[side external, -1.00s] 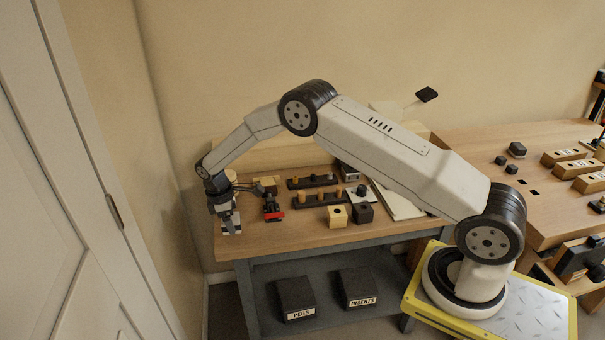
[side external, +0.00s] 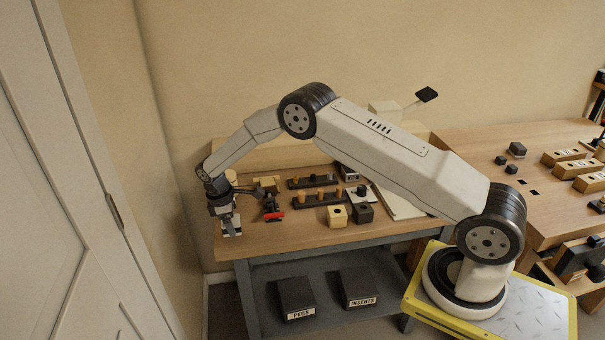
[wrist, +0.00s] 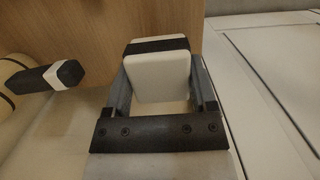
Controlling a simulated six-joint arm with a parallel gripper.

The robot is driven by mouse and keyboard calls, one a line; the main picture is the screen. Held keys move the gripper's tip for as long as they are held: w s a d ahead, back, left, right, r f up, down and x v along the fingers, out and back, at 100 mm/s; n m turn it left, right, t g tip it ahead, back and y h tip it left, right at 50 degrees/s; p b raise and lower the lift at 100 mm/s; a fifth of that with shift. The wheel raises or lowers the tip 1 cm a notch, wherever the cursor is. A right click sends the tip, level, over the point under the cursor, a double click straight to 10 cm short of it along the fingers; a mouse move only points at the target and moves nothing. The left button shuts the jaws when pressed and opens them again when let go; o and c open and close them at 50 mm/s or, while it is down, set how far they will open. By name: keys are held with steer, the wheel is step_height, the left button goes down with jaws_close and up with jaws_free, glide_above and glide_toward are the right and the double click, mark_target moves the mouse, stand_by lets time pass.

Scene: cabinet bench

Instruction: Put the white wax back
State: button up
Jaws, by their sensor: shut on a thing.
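The white wax (wrist: 158,82) is a pale block with a dark band across it. In the wrist view it sits between the two fingers of my gripper (wrist: 162,92), which is shut on it. In the side view my gripper (side external: 231,226) points down at the left end of the wooden bench (side external: 300,238), and the wax is a small pale patch at its tip. I cannot tell whether the wax touches the bench top.
A red-and-black tool (side external: 272,210) stands close to the right of my gripper. Dark peg racks (side external: 316,199), a tan block (side external: 337,215) and a dark block (side external: 363,212) lie further right. A dark-tipped handle (wrist: 62,75) shows left in the wrist view.

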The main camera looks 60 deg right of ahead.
steer(key=shift+f, duration=1.55)
stand_by(2.1)
steer(key=o, duration=1.1)
steer(key=shift+r, duration=0.2)
steer(key=shift+w+a+r, duration=0.1)
steer(key=shift+r, duration=1)
steer(key=shift+w+a+r, duration=0.15)
steer(key=shift+r, duration=0.95)
steer(key=shift+w+a+r, duration=0.1)
steer(key=shift+r, duration=1)
steer(key=shift+s+r, duration=0.25)
steer(key=shift+r, duration=0.2)
steer(key=s+r+m+t, duration=0.1)
steer(key=s+r+m, duration=0.2)
steer(key=s, duration=0.6)
steer(key=s+r+m+t, duration=0.1)
steer(key=s+r+m, duration=0.2)
steer(key=s, duration=0.6)
steer(key=s+r+m+t+y, duration=0.1)
steer(key=s+r+m, duration=0.2)
steer(key=s+r, duration=0.3)
steer(key=shift+s+a+t, duration=0.2)
steer(key=shift+s+t, duration=0.2)
steer(key=shift+s, duration=1.55)
